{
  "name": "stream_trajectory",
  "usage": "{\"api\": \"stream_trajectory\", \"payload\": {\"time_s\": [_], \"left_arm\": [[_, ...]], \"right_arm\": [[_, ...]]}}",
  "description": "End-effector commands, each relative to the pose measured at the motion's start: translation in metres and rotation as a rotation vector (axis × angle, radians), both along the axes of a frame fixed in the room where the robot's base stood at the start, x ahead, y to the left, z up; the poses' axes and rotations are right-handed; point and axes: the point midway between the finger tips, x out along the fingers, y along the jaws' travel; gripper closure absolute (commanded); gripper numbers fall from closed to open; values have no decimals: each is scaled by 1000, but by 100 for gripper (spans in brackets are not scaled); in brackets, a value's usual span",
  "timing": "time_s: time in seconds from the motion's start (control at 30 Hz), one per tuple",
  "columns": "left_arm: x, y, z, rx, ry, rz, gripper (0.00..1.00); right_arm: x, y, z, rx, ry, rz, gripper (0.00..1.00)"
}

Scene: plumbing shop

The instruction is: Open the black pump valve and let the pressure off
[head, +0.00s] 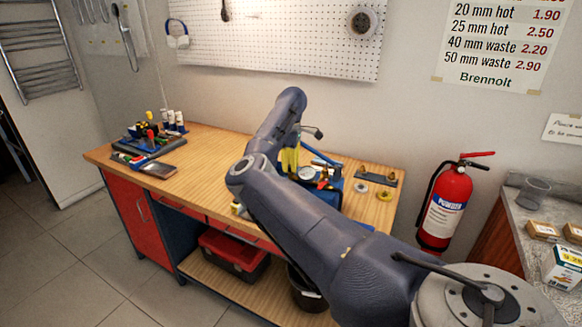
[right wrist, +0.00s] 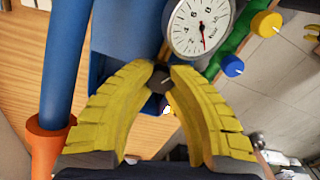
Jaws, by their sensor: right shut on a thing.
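The black pump valve (right wrist: 160,79) is a small dark knob with a white line mark, seen in the right wrist view on the blue pump. My right gripper (right wrist: 162,76) has its yellow ridged fingers shut on this knob, one fingertip on each side. In the head view the right gripper (head: 290,158) reaches down at the blue test pump (head: 333,190), mostly hidden by my arm. The round white gauge (right wrist: 201,24) sits just above the knob in the wrist view; its red needle points downward. It also shows in the head view (head: 307,173). My left gripper is not in view.
A blue tube with an orange collar (right wrist: 47,136) runs at left. Brass fittings (head: 384,194) lie on the wooden bench (head: 205,165). A red extinguisher (head: 444,205) stands right of the bench.

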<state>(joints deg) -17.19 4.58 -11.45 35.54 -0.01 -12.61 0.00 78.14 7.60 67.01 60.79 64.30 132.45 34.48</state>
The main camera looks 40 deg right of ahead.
Motion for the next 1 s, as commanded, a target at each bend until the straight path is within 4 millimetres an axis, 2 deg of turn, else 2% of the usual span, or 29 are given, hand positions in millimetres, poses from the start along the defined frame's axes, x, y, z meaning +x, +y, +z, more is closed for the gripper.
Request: {"api": "stream_trajectory", "payload": {"time_s": [0.23, 0.67, 0.7, 1.0], "left_arm": [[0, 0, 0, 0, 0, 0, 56], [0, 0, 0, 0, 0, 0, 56], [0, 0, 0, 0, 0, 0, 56], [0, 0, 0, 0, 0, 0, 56]], "right_arm": [[0, 0, 0, 1, 0, 61, 100], [0, 0, 0, 1, 1, 71, 100], [0, 0, 0, 1, 1, 71, 83], [0, 0, 0, 0, 0, 71, 50]]}}
